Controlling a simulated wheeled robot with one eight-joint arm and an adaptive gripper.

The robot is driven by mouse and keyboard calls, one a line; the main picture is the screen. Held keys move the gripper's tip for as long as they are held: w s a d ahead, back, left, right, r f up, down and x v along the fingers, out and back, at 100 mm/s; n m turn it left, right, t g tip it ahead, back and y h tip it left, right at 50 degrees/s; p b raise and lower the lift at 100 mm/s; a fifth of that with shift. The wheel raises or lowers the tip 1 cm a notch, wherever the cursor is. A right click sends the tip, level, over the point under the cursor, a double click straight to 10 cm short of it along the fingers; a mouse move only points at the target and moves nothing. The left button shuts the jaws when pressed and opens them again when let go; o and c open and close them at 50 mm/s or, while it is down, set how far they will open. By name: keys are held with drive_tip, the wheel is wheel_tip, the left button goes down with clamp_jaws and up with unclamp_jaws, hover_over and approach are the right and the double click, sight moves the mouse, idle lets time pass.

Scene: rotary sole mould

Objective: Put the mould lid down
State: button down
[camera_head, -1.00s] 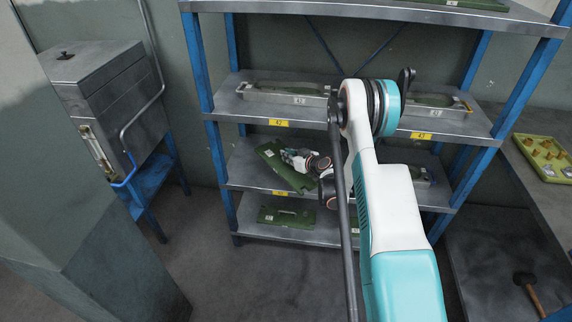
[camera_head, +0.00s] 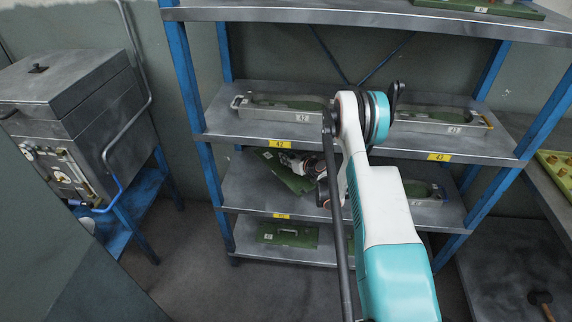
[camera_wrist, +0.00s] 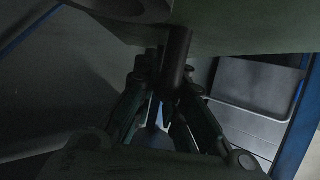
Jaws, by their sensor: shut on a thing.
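The mould lid (camera_head: 294,181) is a flat green plate, tilted, at the left of the shelf rack's middle-lower level. My gripper (camera_head: 289,159) is at its upper part and is shut on it; the fingers are small and partly hidden here. In the wrist view the green plate (camera_wrist: 245,28) fills the top, with a dark post reaching down between the finger links of my gripper (camera_wrist: 160,112). I cannot tell whether the lid's lower edge touches the shelf board. My forearm hides part of that level.
The rack's blue posts (camera_head: 184,80) and upper shelf board (camera_head: 240,128) frame the level. Long moulds (camera_head: 283,108) (camera_head: 440,120) stand above. Another green lid (camera_head: 287,235) lies on the lowest shelf. A grey oven-like box (camera_head: 75,115) stands left; a bench with a yellow tray (camera_head: 556,163) is right.

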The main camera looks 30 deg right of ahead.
sight(287, 172)
wheel_tip(287, 172, down, 8)
drive_tip(key=b, duration=0.3)
drive_tip(key=shift+f, duration=0.25)
drive_tip(key=c, duration=2)
unclamp_jaws()
drive_tip(key=shift+c, duration=0.2)
drive_tip(key=o, duration=0.4)
drive_tip(key=shift+s, duration=0.1)
